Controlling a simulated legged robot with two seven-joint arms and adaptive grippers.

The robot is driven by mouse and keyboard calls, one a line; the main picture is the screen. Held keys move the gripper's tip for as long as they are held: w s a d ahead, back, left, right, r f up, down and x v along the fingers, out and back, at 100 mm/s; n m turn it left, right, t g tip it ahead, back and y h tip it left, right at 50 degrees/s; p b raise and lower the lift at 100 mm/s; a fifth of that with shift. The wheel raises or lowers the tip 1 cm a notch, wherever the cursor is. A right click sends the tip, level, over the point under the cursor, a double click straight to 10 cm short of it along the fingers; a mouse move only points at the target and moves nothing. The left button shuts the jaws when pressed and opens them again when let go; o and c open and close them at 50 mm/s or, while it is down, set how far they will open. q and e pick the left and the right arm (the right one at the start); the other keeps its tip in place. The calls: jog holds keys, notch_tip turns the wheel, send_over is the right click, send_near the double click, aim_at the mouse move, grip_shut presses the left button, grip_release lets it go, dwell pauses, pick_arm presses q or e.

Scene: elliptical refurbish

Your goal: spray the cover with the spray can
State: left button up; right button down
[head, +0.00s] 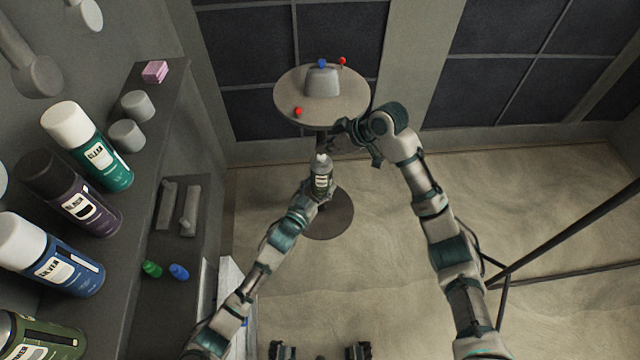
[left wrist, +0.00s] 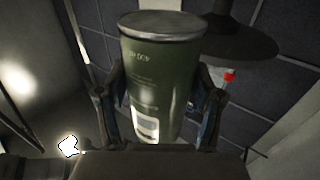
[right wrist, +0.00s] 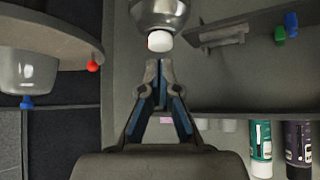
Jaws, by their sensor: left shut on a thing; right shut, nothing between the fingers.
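The grey cover (head: 322,84) sits on a round stand top (head: 285,102); it also shows in the right wrist view (right wrist: 28,72). My left gripper (head: 321,190) is shut around a green spray can (head: 321,176), held upright just in front of the stand. The can fills the middle of the left wrist view (left wrist: 158,65). Its white nozzle (right wrist: 160,41) shows in the right wrist view. My right gripper (head: 342,127) is shut and empty beside the stand's near edge. Its closed fingertips (right wrist: 158,65) are close to the nozzle, with a small gap in the picture.
Red knobs (head: 298,111) and a blue knob (head: 322,63) show on or by the stand top and cover. At left, a shelf holds several spray cans (head: 88,145), grey cups (head: 138,105) and a pink block (head: 155,71).

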jog(key=shift+r, duration=1.45)
jog(key=v, duration=1.1)
jog(key=shift+d+r, duration=0.25)
jog(key=shift+d, duration=0.1)
jog(key=shift+s, duration=0.1)
